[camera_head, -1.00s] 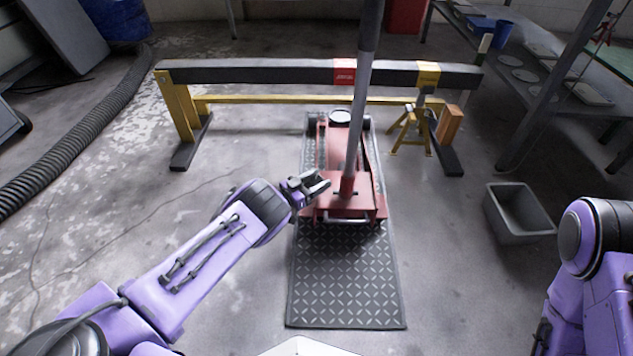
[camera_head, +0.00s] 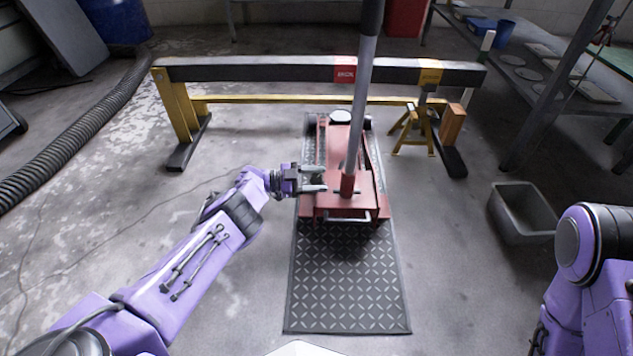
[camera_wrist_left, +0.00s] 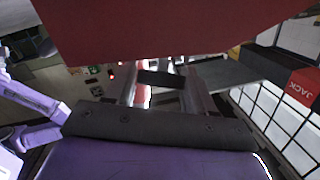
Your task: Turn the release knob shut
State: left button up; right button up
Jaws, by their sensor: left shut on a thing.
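The red floor jack (camera_head: 318,205) stands on a dark patterned mat (camera_head: 345,290), its long grey handle (camera_head: 357,115) rising from a red socket. My left gripper (camera_head: 322,179) is at the left side of the handle base, over the jack's rear. In the left wrist view its two fingers stand on either side of a small dark piece (camera_wrist_left: 160,78), which looks like the release knob; the gripper is shut on it. In the head view the fingers hide the knob. The jack's red body fills the top of the wrist view. My right gripper is out of view.
A dark beam on yellow legs (camera_head: 250,72) crosses behind the jack. A yellow jack stand (camera_head: 412,135) and an orange block (camera_head: 452,122) stand beneath its right end. A grey bin (camera_head: 522,212) is at right.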

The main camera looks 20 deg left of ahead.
aim_at(317, 178)
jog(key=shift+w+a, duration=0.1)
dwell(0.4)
pick_arm(q)
jog(key=o, duration=0.9)
jog(key=shift+m, duration=0.3)
jog(key=shift+o, duration=0.2)
jog(key=shift+a, duration=0.1)
